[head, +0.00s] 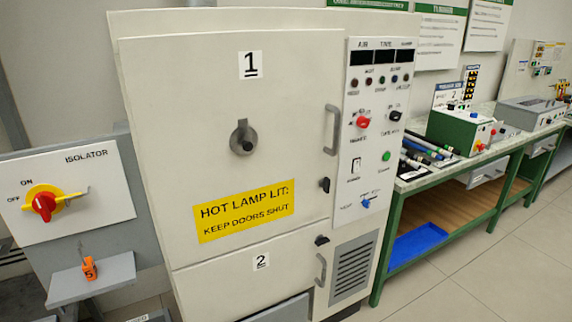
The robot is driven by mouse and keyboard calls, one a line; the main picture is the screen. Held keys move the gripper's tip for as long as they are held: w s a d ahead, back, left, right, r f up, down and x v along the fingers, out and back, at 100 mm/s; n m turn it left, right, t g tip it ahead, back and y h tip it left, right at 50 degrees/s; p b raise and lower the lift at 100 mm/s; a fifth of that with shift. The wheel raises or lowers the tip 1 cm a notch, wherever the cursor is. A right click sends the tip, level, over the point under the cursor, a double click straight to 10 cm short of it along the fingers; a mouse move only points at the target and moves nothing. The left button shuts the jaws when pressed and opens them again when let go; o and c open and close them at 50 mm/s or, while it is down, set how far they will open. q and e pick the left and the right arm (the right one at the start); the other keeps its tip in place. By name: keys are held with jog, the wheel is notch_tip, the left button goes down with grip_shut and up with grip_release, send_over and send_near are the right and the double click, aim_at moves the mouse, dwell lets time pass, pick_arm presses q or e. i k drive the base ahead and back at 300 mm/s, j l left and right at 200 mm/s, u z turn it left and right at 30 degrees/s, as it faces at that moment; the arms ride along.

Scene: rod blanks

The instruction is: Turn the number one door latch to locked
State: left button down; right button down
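The number one door (160,110) is the large upper cream door of the cabinet and looks shut. It carries a "1" label (250,65). A small black latch (324,185) sits at its right edge, below the grey handle (332,130); its locked or unlocked position is too small to tell. A similar black latch (321,240) sits lower, by the top right corner of the number two door (225,273). A round grey fitting with a dark knob (243,138) is mid-door. Neither of my grippers is in view.
A control panel (375,150) with knobs and buttons is right of the door. An isolator (43,206) with a red knob is at left, above a grey shelf (92,281) holding an orange padlock (89,268). A green-framed bench (440,178) stands right. Floor (480,270) there is clear.

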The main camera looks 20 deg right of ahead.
aim_at(324, 184)
jog(key=l, duration=0.8)
jog(key=i+l, duration=0.15)
jog(key=l, duration=1.4)
jog(key=i+l+z, duration=0.1)
jog(key=l, duration=0.65)
jog(key=i+l, duration=0.15)
jog(key=l, duration=0.6)
